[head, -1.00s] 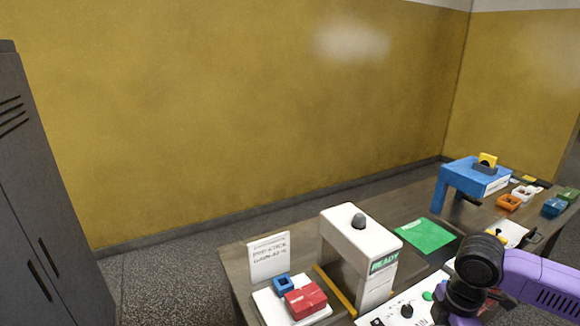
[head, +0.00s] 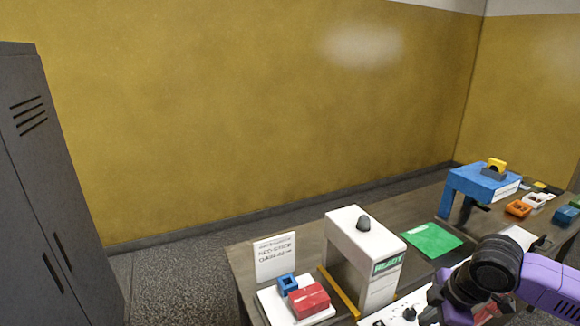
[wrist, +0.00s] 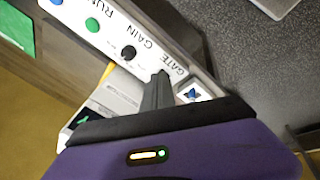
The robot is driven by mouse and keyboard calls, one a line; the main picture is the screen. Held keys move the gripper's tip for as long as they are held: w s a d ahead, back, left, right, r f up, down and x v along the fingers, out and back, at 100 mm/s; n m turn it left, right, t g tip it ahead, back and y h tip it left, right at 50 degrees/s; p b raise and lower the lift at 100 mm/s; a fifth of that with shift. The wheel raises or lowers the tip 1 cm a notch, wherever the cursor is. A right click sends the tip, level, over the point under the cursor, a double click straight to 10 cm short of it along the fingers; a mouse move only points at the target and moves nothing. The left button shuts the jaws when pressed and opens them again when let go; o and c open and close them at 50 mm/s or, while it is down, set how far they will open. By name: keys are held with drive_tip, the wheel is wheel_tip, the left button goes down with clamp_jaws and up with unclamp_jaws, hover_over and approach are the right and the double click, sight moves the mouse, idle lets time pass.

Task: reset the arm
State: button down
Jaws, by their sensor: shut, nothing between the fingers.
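My purple and black arm reaches in from the lower right of the head view, and its end is hidden there. In the wrist view my gripper (wrist: 160,85) shows its dark fingers together, shut and empty. The fingers point at the white control panel (wrist: 140,38), which carries the words RUN, GAIN and GATE. I cannot tell whether the fingers touch the panel.
The table bears a white arch machine (head: 352,235) with a READY sign, a red box (head: 308,300), a blue block (head: 287,284), a green sheet (head: 432,239) and a blue stand (head: 482,182). A grey locker (head: 55,190) stands at left. The floor between locker and table is clear.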

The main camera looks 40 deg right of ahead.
drive_tip(key=w+a+r+m+t, duration=0.1)
drive_tip(key=w+a+r+t, duration=0.35)
drive_tip(key=w+r, duration=0.5)
drive_tip(key=w+a+r+t, duration=0.3)
drive_tip(key=w+r+t, duration=0.3)
drive_tip(key=w+r, duration=0.4)
drive_tip(key=w+a+r+m+t+h+b, duration=0.1)
drive_tip(key=a+r+m+t, duration=0.25)
drive_tip(key=r, duration=0.35)
drive_tip(key=w+a+r+m+t+b, duration=0.1)
drive_tip(key=w+a+r+m+t, duration=0.15)
drive_tip(key=a+r+t, duration=0.35)
drive_tip(key=s+a+f+g+b, duration=0.1)
drive_tip(key=s+a+f+g, duration=0.2)
drive_tip(key=s+f, duration=0.8)
drive_tip(key=s+a+f+g+y+b, duration=0.1)
drive_tip(key=s+a+f+g+b, duration=0.1)
drive_tip(key=s+a+f, duration=0.6)
drive_tip(key=s+a+f+m+g+b, duration=0.1)
drive_tip(key=s+a+f, duration=0.4)
drive_tip(key=s+f, duration=1.1)
drive_tip(key=s+g+b, duration=0.1)
drive_tip(key=g, duration=0.1)
drive_tip(key=shift+a+g+y, duration=0.3)
drive_tip(key=shift+y, duration=0.1)
